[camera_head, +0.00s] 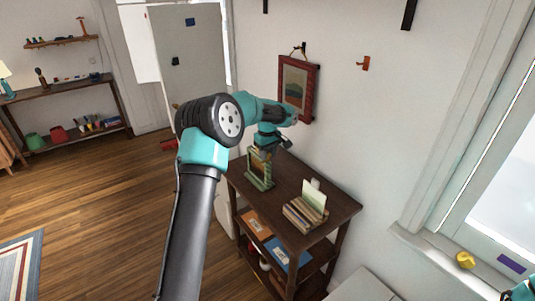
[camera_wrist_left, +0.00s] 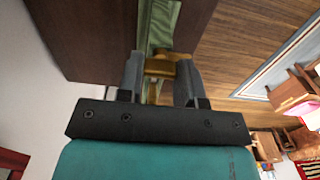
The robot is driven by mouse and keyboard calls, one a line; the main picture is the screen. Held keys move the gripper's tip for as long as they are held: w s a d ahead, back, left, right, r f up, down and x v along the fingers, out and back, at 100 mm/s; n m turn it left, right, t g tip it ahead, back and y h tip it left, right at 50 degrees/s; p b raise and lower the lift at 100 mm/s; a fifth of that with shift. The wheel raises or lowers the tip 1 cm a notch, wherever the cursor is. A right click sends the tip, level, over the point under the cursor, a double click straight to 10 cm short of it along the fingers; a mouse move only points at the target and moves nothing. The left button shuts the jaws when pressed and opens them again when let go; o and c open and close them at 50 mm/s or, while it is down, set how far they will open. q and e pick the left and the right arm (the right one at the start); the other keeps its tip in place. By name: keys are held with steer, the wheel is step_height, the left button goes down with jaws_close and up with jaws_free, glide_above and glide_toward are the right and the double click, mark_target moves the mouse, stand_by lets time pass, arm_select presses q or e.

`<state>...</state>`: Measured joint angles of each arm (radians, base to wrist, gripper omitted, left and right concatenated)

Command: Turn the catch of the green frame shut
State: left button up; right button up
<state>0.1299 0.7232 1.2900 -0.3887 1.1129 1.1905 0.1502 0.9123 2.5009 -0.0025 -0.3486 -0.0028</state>
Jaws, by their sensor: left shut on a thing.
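The green frame (camera_head: 257,178) stands upright on the dark wooden table near its left end. My left gripper (camera_head: 264,150) reaches down to its upper part from above. In the left wrist view the left gripper (camera_wrist_left: 160,76) has its two fingers closed on the brass-coloured catch (camera_wrist_left: 160,67), with the green frame (camera_wrist_left: 160,22) just beyond. The fingers hide the sides of the catch, so its exact turn is hard to tell. My right gripper is out of view; only a teal bit of my arm shows at the lower right corner.
The table (camera_head: 335,205) also carries a row of books (camera_head: 305,213) to the right of the frame. A red-framed picture (camera_head: 297,88) hangs on the wall behind. A yellow object (camera_head: 465,260) lies on the windowsill. The wooden floor to the left is open.

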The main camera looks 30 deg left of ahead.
arm_select(q)
steer(key=shift+m, duration=0.3)
steer(key=m, duration=1.3)
steer(key=shift+m, duration=2.2)
steer(key=o, duration=0.9)
steer(key=shift+o, duration=0.2)
steer(key=shift+r, duration=0.1)
